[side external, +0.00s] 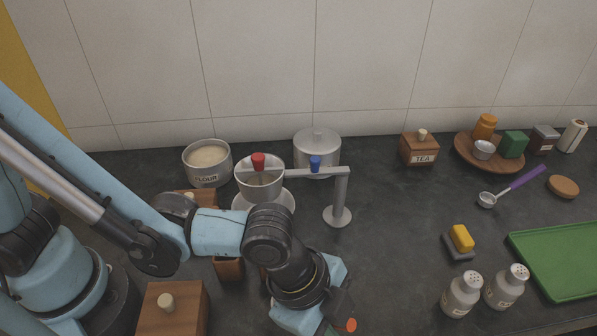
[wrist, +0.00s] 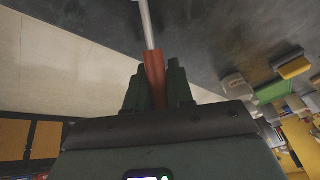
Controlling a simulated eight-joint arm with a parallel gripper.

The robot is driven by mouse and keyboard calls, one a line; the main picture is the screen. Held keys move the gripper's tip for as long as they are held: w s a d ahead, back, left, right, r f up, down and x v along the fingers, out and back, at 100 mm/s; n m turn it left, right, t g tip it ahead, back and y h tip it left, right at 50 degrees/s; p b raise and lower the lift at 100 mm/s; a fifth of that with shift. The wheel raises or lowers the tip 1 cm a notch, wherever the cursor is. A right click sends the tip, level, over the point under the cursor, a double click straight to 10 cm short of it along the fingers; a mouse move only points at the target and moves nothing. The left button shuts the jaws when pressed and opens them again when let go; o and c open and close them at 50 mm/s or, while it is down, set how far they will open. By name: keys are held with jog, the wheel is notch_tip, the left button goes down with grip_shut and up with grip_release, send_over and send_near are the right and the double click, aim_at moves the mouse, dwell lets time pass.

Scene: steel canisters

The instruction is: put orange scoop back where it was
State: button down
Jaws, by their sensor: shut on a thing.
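The orange scoop's handle (wrist: 154,72) is between the dark fingers of my gripper (wrist: 155,88) in the wrist view, with its thin metal shaft reaching up out of the picture. The scoop's bowl is out of sight there. In the side view, the orange handle end (side external: 351,325) shows beside my gripper at the bottom edge; the rest is hidden or cut off. A grey stand (side external: 341,200) with a horizontal bar carries a red-topped piece (side external: 258,162) and a blue-topped piece (side external: 315,162). The red one is over a pot (side external: 262,188).
A flour canister (side external: 207,163) and a lidded steel pot (side external: 318,148) stand behind. A purple-handled scoop (side external: 513,185), a tea box (side external: 419,150), two shakers (side external: 462,294) and a green board (side external: 560,255) are to the right.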

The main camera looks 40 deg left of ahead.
jog(key=c, duration=1)
grip_release()
jog(key=shift+f, duration=0.15)
jog(key=v, duration=1.2)
jog(key=shift+x, duration=5.8)
